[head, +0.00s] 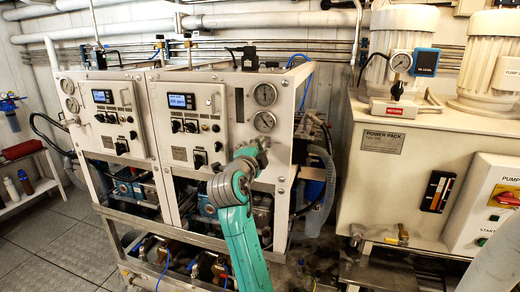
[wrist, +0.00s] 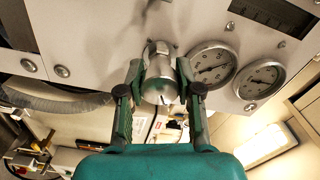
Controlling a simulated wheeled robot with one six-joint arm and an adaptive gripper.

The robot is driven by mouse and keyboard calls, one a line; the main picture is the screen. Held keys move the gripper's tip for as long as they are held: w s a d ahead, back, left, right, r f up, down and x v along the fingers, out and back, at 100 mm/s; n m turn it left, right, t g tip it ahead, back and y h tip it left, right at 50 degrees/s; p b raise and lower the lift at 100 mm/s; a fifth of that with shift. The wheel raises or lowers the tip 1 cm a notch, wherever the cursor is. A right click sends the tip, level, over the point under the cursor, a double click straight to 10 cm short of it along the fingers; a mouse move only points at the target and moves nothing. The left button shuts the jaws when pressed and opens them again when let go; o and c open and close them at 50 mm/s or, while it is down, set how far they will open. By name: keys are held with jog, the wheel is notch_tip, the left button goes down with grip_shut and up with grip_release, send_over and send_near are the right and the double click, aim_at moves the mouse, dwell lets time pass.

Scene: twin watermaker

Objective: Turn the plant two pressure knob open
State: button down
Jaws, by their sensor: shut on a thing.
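The pressure knob (wrist: 158,82) is a silver, round metal knob on the pale panel in the wrist view. My gripper (wrist: 159,78) has one green finger on each side of it and is shut on it. In the head view my gripper (head: 254,152) is at the lower right of the right-hand panel (head: 214,148), below two round gauges. There the gripper covers the knob. The frames do not show how far the knob is turned.
The two gauges, upper (head: 265,94) and lower (head: 264,121), sit close to my gripper. A similar left-hand panel (head: 107,145) stands beside this one. A grey hose (head: 325,190) hangs at the unit's right side, before the power pack (head: 385,185). Grey floor (head: 55,245) is clear at left.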

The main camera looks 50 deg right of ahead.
jog(key=n, duration=0.4)
jog(key=shift+n, duration=0.3)
jog(key=n, duration=1.1)
jog(key=shift+f, duration=0.1)
jog(key=n, duration=1.4)
jog(key=shift+n, duration=0.3)
jog(key=n, duration=0.9)
